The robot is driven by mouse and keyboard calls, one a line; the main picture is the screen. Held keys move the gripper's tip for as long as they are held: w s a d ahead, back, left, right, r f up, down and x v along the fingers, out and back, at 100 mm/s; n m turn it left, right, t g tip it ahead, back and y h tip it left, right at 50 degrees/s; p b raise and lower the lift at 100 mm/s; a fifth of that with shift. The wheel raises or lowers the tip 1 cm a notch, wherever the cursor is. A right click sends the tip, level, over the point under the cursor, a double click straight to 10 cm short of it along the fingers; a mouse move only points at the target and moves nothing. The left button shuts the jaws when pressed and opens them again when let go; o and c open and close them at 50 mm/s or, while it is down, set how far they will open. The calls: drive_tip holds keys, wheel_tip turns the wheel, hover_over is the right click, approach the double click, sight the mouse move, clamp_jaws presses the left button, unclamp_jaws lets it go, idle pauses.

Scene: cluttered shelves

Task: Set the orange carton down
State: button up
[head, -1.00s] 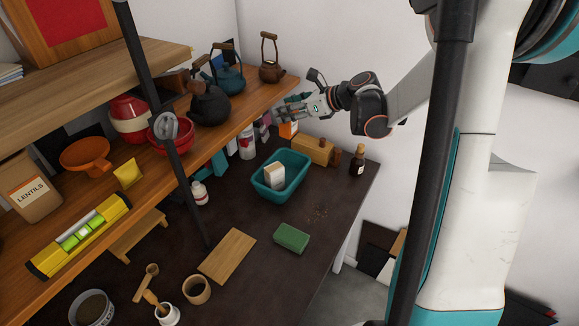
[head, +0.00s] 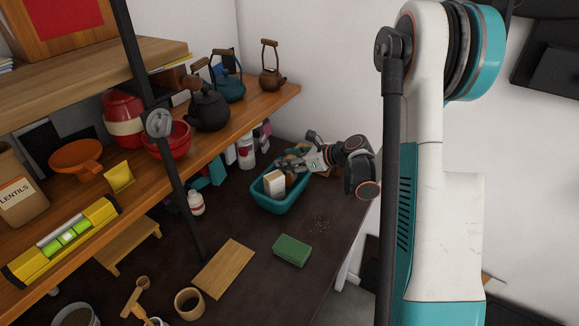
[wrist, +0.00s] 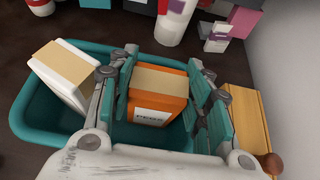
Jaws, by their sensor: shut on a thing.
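The orange carton (wrist: 158,94) has a tan top and a white label. In the wrist view it is between the two fingers of my gripper (wrist: 160,100), which is shut on it. It is over the right part of the teal tub (wrist: 20,118), upright or nearly so; I cannot tell whether it touches the tub's floor. In the head view my gripper (head: 298,163) is at the back right of the tub (head: 285,204), and the fingers mostly hide the carton. A white box with a tan top (wrist: 62,72) leans inside the tub on the left.
A wooden box (wrist: 247,112) stands close to the tub's right side. Bottles (head: 246,152) and small packs stand behind. The wooden shelf (head: 240,118) with kettles is above to the left.

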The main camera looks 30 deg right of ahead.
drive_tip(key=shift+f, duration=0.55)
drive_tip(key=shift+f, duration=0.15)
drive_tip(key=o, duration=0.8)
drive_tip(key=shift+s+d+r, duration=0.2)
drive_tip(key=shift+s+r, duration=0.05)
drive_tip(key=shift+r, duration=0.1)
drive_tip(key=p+v, duration=0.2)
drive_tip(key=v, duration=0.9)
drive_tip(key=shift+s+p, duration=0.2)
drive_tip(key=shift+p, duration=0.15)
